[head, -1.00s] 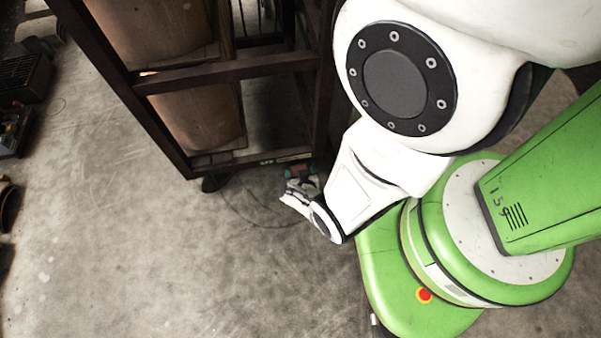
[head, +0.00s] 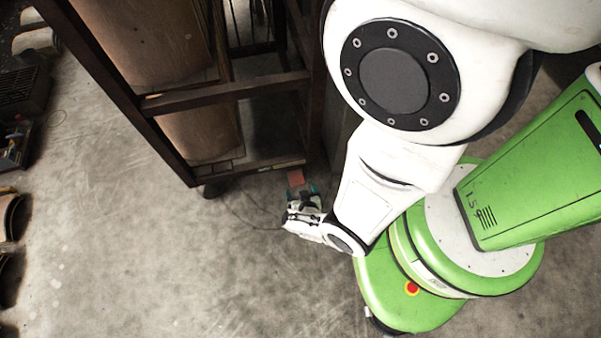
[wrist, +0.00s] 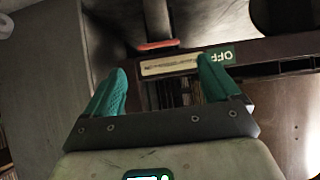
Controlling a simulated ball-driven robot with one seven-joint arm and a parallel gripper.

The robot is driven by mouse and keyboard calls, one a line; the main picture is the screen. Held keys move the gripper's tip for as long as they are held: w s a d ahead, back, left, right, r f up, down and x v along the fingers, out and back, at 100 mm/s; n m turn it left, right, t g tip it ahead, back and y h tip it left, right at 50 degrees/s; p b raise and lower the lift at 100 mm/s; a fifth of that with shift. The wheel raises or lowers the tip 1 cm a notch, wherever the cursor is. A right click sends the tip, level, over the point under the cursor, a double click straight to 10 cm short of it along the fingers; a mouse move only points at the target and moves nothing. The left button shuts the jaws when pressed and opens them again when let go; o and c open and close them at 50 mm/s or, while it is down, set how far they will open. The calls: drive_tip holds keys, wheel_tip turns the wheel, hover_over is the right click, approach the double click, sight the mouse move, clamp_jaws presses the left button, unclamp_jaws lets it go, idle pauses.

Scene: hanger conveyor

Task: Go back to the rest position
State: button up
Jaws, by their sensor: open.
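My gripper (head: 301,196) is low in the head view, just in front of the lower right corner of a dark rack. In the wrist view its two teal fingers (wrist: 163,72) stand wide apart with nothing between them. A red piece (wrist: 157,45) lies beyond the fingertips, apart from them as far as I can see; it also shows in the head view (head: 296,177) just past the gripper. My white arm hangs down and bends toward the rack. No marker for a rest position shows.
The dark rack (head: 230,87) holds large brown cylinders (head: 202,135). In the wrist view a dark beam carries a green OFF label (wrist: 224,57), partly behind the right finger. Dark equipment (head: 22,90) stands at the far left. The floor (head: 150,265) in front is clear.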

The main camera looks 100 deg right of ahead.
idle(0.5)
drive_tip(key=w+a+r+n+t+y, duration=0.1)
drive_tip(key=w+r+n+t+y, duration=0.2)
drive_tip(key=w, duration=0.6)
drive_tip(key=w+a+r+n+t+y, duration=0.15)
drive_tip(key=w+t, duration=0.25)
drive_tip(key=w, duration=0.4)
drive_tip(key=w+a+r+n+y, duration=0.7)
drive_tip(key=w+a+r+n, duration=0.1)
drive_tip(key=w+a+r, duration=0.1)
drive_tip(key=s+a+r+n+g, duration=0.25)
drive_tip(key=s+r, duration=0.25)
drive_tip(key=r, duration=0.5)
drive_tip(key=s+a+r+n+g, duration=0.2)
drive_tip(key=s+r+g, duration=0.25)
drive_tip(key=r, duration=0.55)
wheel_tip(320, 180, up, 17)
drive_tip(key=s+p, duration=0.1)
drive_tip(key=p, duration=1.5)
drive_tip(key=shift+f+h+p, duration=0.15)
drive_tip(key=shift+h+p, duration=0.25)
drive_tip(key=shift+h, duration=0.05)
